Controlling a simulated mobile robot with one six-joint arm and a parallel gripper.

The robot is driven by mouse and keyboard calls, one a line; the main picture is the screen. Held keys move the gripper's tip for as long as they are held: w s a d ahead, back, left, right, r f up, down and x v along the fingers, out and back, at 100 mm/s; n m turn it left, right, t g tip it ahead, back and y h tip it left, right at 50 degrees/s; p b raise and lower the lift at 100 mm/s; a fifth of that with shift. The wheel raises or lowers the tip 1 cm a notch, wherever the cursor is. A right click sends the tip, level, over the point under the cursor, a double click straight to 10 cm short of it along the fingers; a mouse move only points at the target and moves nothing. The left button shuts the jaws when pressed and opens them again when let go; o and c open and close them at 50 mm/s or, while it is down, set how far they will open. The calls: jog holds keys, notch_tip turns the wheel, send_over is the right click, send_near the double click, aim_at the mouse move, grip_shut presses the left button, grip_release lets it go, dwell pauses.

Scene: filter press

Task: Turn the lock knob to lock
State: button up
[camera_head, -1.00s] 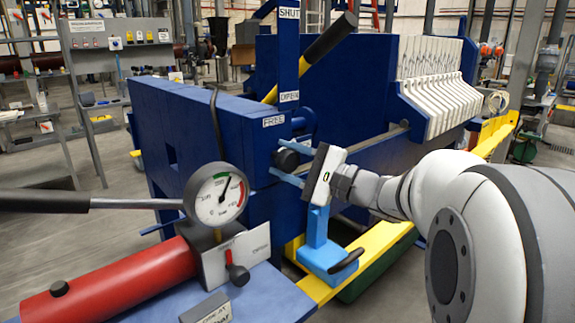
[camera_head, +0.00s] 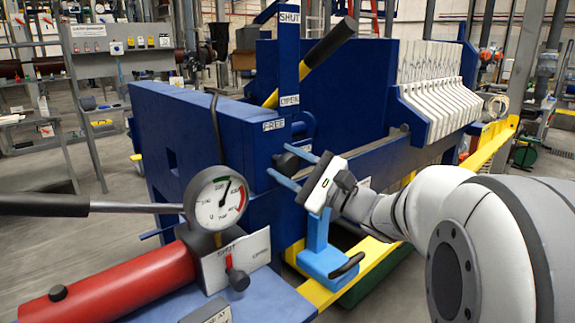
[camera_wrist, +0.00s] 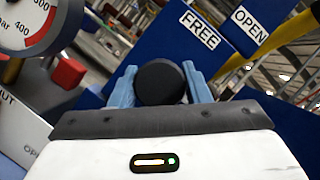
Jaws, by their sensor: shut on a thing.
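The lock knob is a round black knob (camera_head: 286,162) on the blue press body, below the FREE label (camera_head: 273,124). My gripper (camera_head: 294,168) has its two light-blue fingers on either side of the knob. In the wrist view the knob (camera_wrist: 160,83) sits between the fingers, and the gripper is shut on it. The white gripper body is tilted in the head view. The FREE label (camera_wrist: 199,30) also shows in the wrist view, up and right of the knob. No other label for the knob is visible.
A black-handled lever (camera_head: 328,45) rises beside the SHUT and OPEN (camera_head: 289,101) labels. A pressure gauge (camera_head: 216,198) and red cylinder (camera_head: 120,285) stand at front left. A small valve handle (camera_head: 238,278) is below the gauge. A light-blue bracket with a black handle (camera_head: 347,265) is below my gripper.

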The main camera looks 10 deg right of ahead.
jog(key=o, duration=1)
jog(key=v, duration=0.7)
jog(key=shift+s+d, duration=0.25)
jog(key=shift+d, duration=0.05)
jog(key=shift+f, duration=0.15)
